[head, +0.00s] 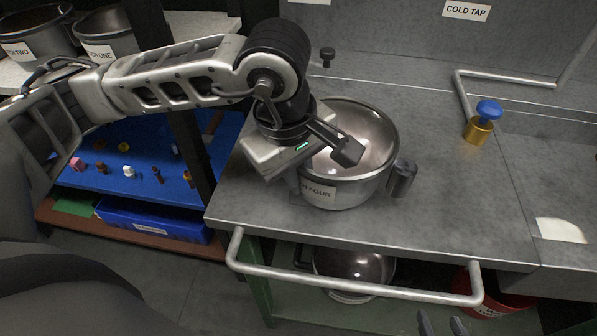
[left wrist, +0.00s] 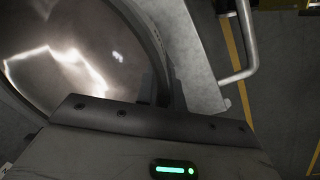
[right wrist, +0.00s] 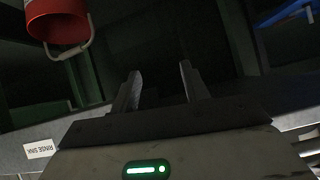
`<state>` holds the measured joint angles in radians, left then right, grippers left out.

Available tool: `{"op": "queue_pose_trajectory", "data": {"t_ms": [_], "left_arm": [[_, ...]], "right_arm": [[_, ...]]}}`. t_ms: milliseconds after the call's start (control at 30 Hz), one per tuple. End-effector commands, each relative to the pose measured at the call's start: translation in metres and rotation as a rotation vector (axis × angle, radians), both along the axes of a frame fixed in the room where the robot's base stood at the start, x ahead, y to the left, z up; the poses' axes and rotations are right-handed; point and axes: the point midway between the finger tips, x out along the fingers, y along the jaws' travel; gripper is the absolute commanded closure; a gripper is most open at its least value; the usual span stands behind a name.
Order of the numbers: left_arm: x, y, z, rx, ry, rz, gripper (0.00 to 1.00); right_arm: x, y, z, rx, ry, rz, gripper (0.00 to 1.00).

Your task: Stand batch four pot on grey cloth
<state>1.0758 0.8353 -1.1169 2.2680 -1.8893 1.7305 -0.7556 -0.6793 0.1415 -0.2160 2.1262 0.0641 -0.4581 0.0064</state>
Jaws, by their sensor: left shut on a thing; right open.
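The batch four pot (head: 375,185) is a steel pot, its label partly hidden and ending in "FOUR". It is upright at the grey worktop; I cannot tell whether it touches it. A dark side handle (head: 403,180) sticks out at its right. My left gripper (head: 335,148) is at the pot's near left rim, shut on the pot. In the left wrist view the pot's shiny inside (left wrist: 75,55) fills the upper left. My right gripper (right wrist: 160,85) is open and empty, low in front of the bench. I cannot make out a grey cloth.
A brass tap with a blue knob (head: 488,112) stands right of the pot. A metal rail (head: 350,283) runs along the worktop's front. Another steel pot (head: 353,268) and a red bucket (right wrist: 57,22) are below. Pots labelled one and two stand at upper left.

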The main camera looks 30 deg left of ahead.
Motion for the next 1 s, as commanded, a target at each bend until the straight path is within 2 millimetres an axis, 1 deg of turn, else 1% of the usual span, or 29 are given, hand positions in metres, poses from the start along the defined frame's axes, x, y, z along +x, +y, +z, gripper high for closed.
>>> {"op": "queue_pose_trajectory", "data": {"t_ms": [33, 267, 333, 433, 467, 500, 533, 833, 1000], "left_arm": [[0.000, 0.000, -0.005, 0.001, 0.002, -0.001, 1.00], [-0.002, 0.000, -0.014, 0.005, 0.009, 0.000, 1.00], [-0.002, 0.001, -0.017, 0.005, 0.012, 0.000, 1.00], [-0.002, 0.001, -0.015, 0.005, 0.014, 0.000, 1.00], [-0.003, 0.001, -0.017, 0.008, 0.019, 0.000, 0.85], [-0.003, 0.001, -0.016, 0.008, 0.019, 0.000, 0.74], [-0.003, 0.001, -0.016, 0.008, 0.019, 0.000, 0.69], [-0.001, 0.000, -0.012, 0.003, 0.008, 0.000, 0.69], [-0.001, 0.000, 0.003, 0.003, 0.006, 0.000, 0.69]], "right_arm": [[0.000, 0.000, -0.005, 0.003, 0.001, 0.000, 0.55], [0.002, 0.002, -0.009, 0.021, -0.008, -0.002, 0.55], [0.002, 0.002, -0.009, 0.026, -0.012, -0.002, 0.55], [0.003, 0.003, -0.003, 0.030, -0.020, -0.003, 0.55], [0.003, 0.003, -0.002, 0.030, -0.021, -0.003, 0.55], [0.003, 0.003, -0.002, 0.030, -0.022, -0.003, 0.55], [0.003, 0.003, -0.002, 0.031, -0.021, -0.004, 0.55], [0.001, 0.003, -0.002, 0.031, -0.013, -0.007, 0.55], [0.000, 0.001, 0.011, 0.014, -0.006, -0.006, 0.55]]}}
